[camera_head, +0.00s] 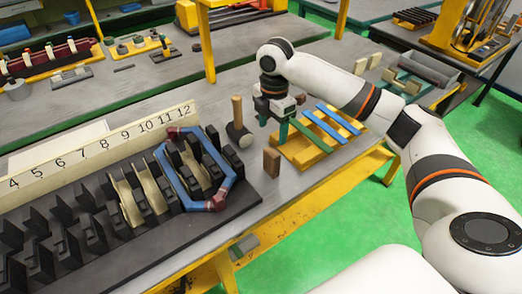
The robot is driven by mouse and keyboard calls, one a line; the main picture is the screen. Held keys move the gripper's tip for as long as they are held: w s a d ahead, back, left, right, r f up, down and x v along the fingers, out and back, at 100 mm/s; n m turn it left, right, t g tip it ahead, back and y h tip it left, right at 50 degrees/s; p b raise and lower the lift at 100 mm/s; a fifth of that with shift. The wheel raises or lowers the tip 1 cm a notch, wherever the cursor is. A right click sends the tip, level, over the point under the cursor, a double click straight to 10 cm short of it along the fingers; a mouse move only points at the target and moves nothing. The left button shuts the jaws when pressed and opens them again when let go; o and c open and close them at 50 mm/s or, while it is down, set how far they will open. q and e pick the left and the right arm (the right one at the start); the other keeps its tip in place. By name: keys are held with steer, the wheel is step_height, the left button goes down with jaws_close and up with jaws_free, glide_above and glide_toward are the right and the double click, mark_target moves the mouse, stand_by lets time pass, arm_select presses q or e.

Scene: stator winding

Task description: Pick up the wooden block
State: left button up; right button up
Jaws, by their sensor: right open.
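The wooden block (272,162) is small and brown and stands upright on the grey table, near its front edge. My right gripper (273,124) is open, with its fingers pointing down. It is just behind the block in the picture and apart from it, with nothing seen between the fingers. My left gripper is out of view.
A mallet (239,133) stands on its head just left of the gripper. A yellow rack (300,153) with green and blue strips is close on the right. The black slotted stator (150,235) with a blue coil (172,181) fills the left.

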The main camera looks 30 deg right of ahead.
mark_target(272, 151)
steer(key=shift+w+f, duration=0.25)
steer(key=f, duration=0.2)
steer(key=s+f+p, duration=0.1)
steer(key=f, duration=0.1)
steer(key=shift+f, duration=0.4)
steer(key=shift+w+f, duration=0.1)
steer(key=shift+f, duration=0.3)
step_height(272, 151, down, 5)
steer(key=shift+r+p, duration=0.1)
steer(key=shift+p, duration=0.8)
steer(key=shift+f, duration=0.35)
steer(key=c, duration=0.7)
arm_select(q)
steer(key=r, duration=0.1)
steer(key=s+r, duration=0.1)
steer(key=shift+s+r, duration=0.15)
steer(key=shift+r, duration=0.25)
arm_select(e)
steer(key=c, duration=0.7)
